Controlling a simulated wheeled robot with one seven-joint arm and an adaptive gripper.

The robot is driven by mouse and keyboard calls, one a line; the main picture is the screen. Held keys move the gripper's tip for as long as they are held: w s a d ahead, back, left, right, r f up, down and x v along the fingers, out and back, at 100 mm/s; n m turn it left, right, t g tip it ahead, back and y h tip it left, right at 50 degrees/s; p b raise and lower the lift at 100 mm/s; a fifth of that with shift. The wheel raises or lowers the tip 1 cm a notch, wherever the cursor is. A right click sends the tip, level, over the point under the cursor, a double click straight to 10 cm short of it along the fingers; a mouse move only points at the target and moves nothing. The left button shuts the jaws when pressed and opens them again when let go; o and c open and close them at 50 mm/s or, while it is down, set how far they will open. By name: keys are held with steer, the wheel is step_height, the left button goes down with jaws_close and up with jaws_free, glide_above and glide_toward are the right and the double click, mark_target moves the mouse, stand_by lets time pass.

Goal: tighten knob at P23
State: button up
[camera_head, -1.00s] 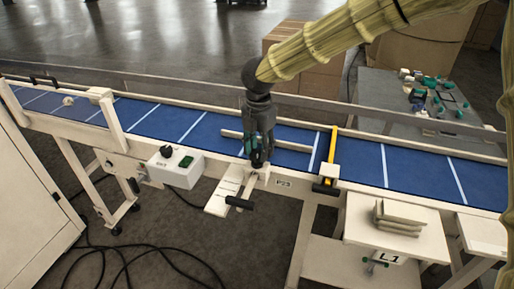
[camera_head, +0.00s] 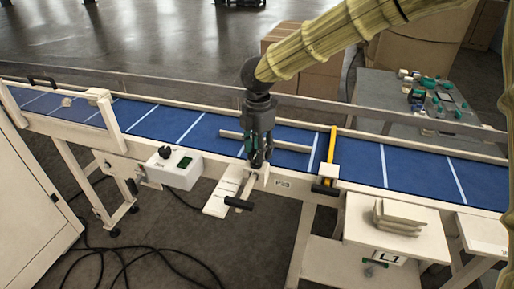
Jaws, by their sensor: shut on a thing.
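My gripper (camera_head: 257,163) points down at the near rail of the blue conveyor, just left of the P23 label (camera_head: 283,184). It is shut on the knob there; the fingers hide the knob almost wholly. A pale bracket with a scale plate (camera_head: 221,197) and a black-ended handle (camera_head: 238,203) sticks out toward me just below the gripper. A pale guide bar (camera_head: 290,146) lies across the belt behind the fingers.
A yellow bar with a black end (camera_head: 329,160) spans the belt's near part to the right. A control box (camera_head: 175,168) hangs left. A shelf marked L1 (camera_head: 390,256) holds stacked pale pieces (camera_head: 397,218). A grey table (camera_head: 420,100) with small parts stands behind the conveyor.

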steer(key=shift+w+r, duration=0.2)
steer(key=shift+r, duration=0.05)
steer(key=o, duration=0.8)
steer(key=shift+c, duration=0.2)
steer(key=shift+o, duration=1.4)
steer(key=shift+s+f, duration=0.1)
steer(key=shift+f, duration=0.05)
step_height(320, 180, up, 12)
